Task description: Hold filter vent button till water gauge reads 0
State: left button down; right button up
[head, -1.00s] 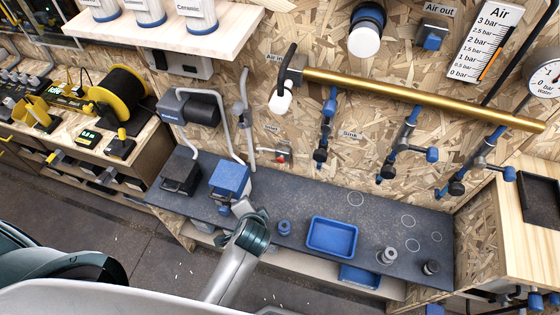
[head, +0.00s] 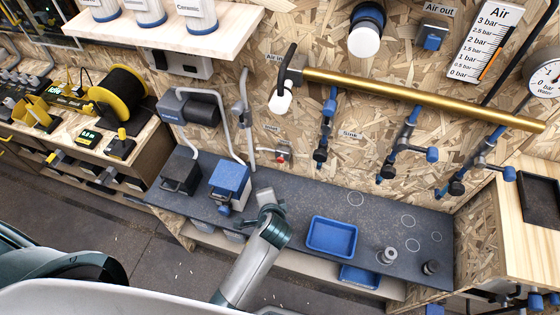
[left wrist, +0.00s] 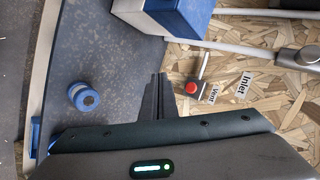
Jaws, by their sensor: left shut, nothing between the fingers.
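The red vent button (head: 281,157) sits on a small grey box on the chipboard wall, above the dark bench. It also shows in the left wrist view (left wrist: 191,88), beside the "Vent" and "Inlet" labels. My left gripper (head: 264,194) is over the bench, below and left of the button in the head view. In the left wrist view its dark fingers (left wrist: 157,96) are together and empty, just left of the button and apart from it. The round white water gauge (head: 545,76) is cut by the right edge; its needle is too small to read. My right gripper is not seen.
A blue-lidded box (head: 230,179) and grey pipes stand left of the button. A blue tray (head: 332,236) lies on the bench to the right. A blue-ringed knob (left wrist: 83,97) is on the bench. Blue-handled valves (head: 325,130) hang under a brass pipe (head: 420,97).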

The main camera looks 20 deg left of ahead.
aim_at(281, 160)
pick_arm(q)
jog(key=shift+w, duration=0.1)
jog(key=w+b, duration=0.3)
jog(key=w, duration=0.5)
jog(key=shift+w, duration=0.3)
jog(key=shift+d, duration=0.1)
dwell(1.5)
jog(key=shift+w, duration=0.2)
dwell(0.3)
jog(key=shift+w+p, duration=0.25)
jog(key=shift+p, duration=0.05)
jog(key=shift+w, duration=0.55)
dwell(3.9)
